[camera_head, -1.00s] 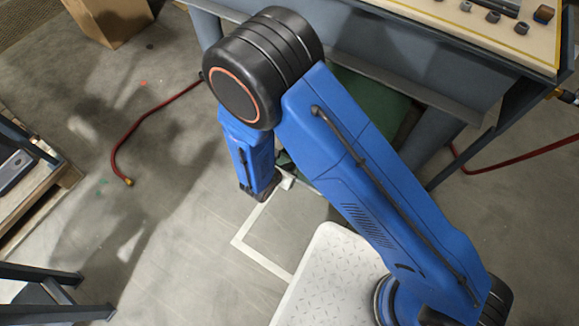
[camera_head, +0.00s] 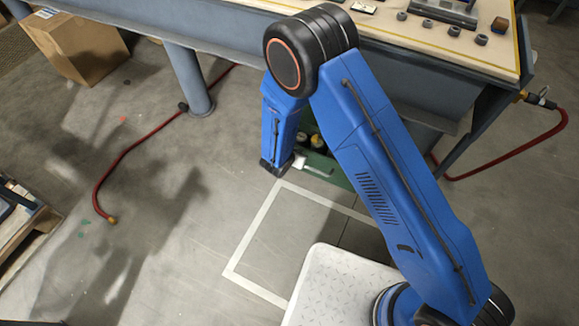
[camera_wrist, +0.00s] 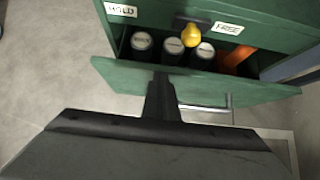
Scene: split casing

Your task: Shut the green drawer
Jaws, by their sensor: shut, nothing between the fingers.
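The green drawer (camera_wrist: 240,93) stands open in the wrist view, pulled out of a green cabinet (camera_wrist: 275,15). Several dark cylinders with pale tops (camera_wrist: 173,48) and an orange object (camera_wrist: 236,58) lie in it. A silver bar handle (camera_wrist: 207,107) is on its front. In the head view the drawer (camera_head: 320,167) is partly hidden behind my arm, under the table. My gripper (camera_wrist: 160,85) is shut and empty, with its dark fingers at the drawer's front edge. I cannot tell whether they touch it. In the head view my gripper (camera_head: 277,168) is beside the drawer's left end.
Labels "HOLD" (camera_wrist: 121,10) and "FREE" (camera_wrist: 229,27) and a yellow knob-like object (camera_wrist: 191,35) show above the drawer opening. A table (camera_head: 240,32) with a grey leg (camera_head: 187,80) is above. A red hose (camera_head: 135,145) and a cardboard box (camera_head: 77,45) are on the floor at left.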

